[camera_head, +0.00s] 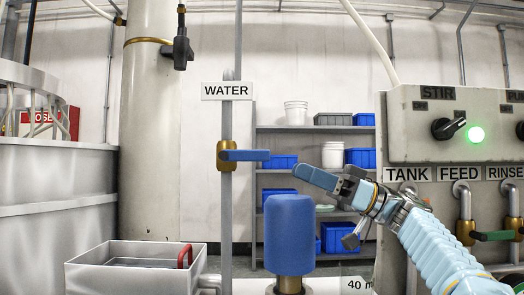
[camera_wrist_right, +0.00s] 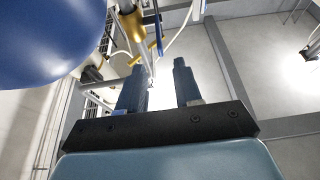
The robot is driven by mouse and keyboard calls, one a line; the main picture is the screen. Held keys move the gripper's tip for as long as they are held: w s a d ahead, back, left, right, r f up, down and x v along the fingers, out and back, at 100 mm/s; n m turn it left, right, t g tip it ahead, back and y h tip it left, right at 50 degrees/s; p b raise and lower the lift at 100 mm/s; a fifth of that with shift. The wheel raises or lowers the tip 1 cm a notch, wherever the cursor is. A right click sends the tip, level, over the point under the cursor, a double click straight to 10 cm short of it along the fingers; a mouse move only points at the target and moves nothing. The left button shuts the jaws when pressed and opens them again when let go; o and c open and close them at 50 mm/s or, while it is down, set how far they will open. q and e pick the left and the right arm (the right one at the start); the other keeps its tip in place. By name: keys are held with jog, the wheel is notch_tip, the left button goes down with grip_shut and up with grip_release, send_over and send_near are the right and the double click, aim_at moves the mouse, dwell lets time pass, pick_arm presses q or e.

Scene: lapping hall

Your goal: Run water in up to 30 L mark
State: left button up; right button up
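The water valve (camera_head: 224,155) is a brass body on a grey vertical pipe under a sign reading WATER (camera_head: 227,91). Its blue lever (camera_head: 250,155) lies level, pointing right, across the pipe. My right gripper (camera_head: 308,174) is to the right of the lever tip and slightly lower in the picture, apart from it. In the right wrist view the two fingers (camera_wrist_right: 158,85) stand apart with nothing between them. Brass fittings and a blue lever show beyond the fingers there. My left gripper is not in view.
A blue cylinder (camera_head: 289,235) stands upright below my right gripper. A grey open box (camera_head: 90,275) with a red handle (camera_head: 185,256) is at lower left. A control panel (camera_head: 430,135) with a lit green lamp (camera_head: 476,134) and TANK, FEED, RINSE signs is at right. Shelves stand behind.

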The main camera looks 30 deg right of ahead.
aim_at(252, 151)
jog(key=p+x, duration=0.2)
jog(key=x, duration=0.8)
jog(key=shift+a+r, duration=0.1)
jog(key=shift+a, duration=0.1)
jog(key=shift+w+a+r, duration=0.1)
jog(key=shift+w+a, duration=0.2)
jog(key=shift+a, duration=0.05)
grip_shut()
jog(key=shift+p, duration=0.3)
